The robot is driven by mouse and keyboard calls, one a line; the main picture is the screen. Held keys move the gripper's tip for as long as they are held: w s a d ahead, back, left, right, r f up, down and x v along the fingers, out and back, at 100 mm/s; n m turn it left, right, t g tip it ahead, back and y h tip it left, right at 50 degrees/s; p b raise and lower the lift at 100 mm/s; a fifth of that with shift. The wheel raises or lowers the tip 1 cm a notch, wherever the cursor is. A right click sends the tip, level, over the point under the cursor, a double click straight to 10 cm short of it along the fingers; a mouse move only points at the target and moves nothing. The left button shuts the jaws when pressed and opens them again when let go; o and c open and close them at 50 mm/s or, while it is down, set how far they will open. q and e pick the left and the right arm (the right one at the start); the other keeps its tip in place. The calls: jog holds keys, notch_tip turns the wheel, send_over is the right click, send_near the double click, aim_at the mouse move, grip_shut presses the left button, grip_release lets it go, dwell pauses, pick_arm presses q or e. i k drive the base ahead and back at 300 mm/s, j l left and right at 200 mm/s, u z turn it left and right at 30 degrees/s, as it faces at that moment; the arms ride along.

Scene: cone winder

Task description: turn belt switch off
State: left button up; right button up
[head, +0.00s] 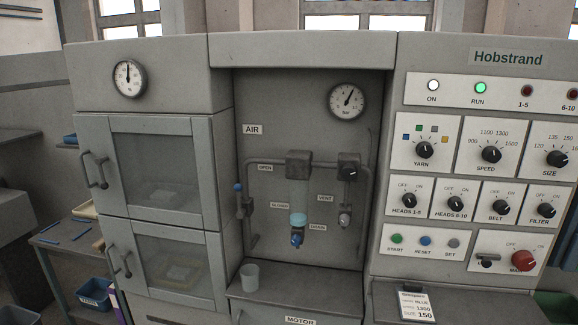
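The belt switch (501,207) is a small black rotary knob on a white plate, on the grey control panel at the right of the head view. The plate reads BELT below the knob, with OFF at its upper left and ON at its upper right. The knob's pointer is too small to read with certainty. Neither of my grippers is in view, and nothing covers the switch.
Similar knobs for heads 6-10 (456,203) and filter (544,210) flank it closely. Below are the start button (397,239) and red main switch (522,260). The green RUN lamp (480,88) is lit. A card (416,305) stands below the panel.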

aim_at(501, 207)
jog(key=z, duration=1.25)
